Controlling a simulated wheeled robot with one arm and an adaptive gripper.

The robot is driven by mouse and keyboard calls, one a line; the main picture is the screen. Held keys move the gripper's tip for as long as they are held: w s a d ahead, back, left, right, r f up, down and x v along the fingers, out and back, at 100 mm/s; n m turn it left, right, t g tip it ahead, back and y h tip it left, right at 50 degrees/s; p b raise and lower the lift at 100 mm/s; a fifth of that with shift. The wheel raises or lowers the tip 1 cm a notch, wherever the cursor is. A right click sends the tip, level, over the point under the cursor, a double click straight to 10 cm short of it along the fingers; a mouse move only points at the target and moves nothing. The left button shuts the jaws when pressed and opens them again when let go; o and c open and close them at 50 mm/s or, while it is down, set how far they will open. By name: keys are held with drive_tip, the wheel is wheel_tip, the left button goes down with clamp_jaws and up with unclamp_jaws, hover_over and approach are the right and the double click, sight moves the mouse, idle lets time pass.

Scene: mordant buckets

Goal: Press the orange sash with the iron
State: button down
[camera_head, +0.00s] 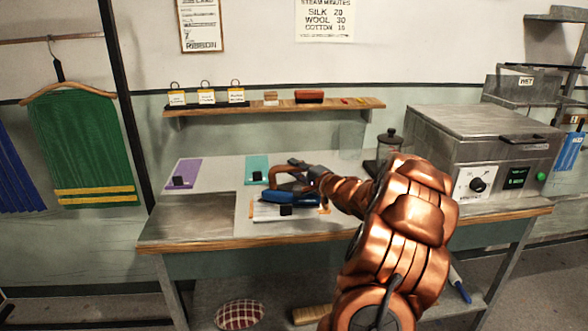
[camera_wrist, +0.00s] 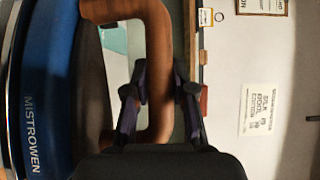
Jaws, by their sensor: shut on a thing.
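The iron (camera_head: 292,198) has a blue body and a brown handle. My gripper (camera_head: 300,168) is shut on the handle, above the front middle of the worktable. In the wrist view the handle (camera_wrist: 158,45) passes between my gripper's dark fingers (camera_wrist: 160,95), and the blue body (camera_wrist: 45,80) reads MISTROWEN. Under the iron lies a pale cloth (camera_head: 265,213). Orange bits of the sash (camera_head: 325,210) show at its edge; most of the sash is hidden. A small black block (camera_head: 286,211) sits on the cloth. I cannot tell whether the iron touches the cloth.
A purple strip (camera_head: 188,172) and a teal strip (camera_head: 256,164), each with a black block, lie on the worktable (camera_head: 180,222). A grey steamer box (camera_head: 480,135) and a glass jar (camera_head: 389,146) stand right. A wooden shelf (camera_head: 340,105) hangs behind.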

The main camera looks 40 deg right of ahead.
sight(280, 171)
drive_tip(key=shift+r+p, duration=1.85)
drive_tip(key=shift+p, duration=0.25)
drive_tip(key=w+a+r+p, duration=0.1)
drive_tip(key=a+r, duration=0.1)
drive_tip(key=w+a+r+p, duration=0.2)
drive_tip(key=shift+w+a, duration=0.15)
drive_tip(key=shift+a, duration=0.05)
wheel_tip(280, 171, down, 8)
drive_tip(key=b, duration=1)
drive_tip(key=shift+r, duration=0.1)
drive_tip(key=shift+a+f, duration=0.1)
drive_tip(key=shift+f, duration=0.7)
idle(2.7)
drive_tip(key=shift+r+p, duration=0.15)
drive_tip(key=shift+p, duration=0.25)
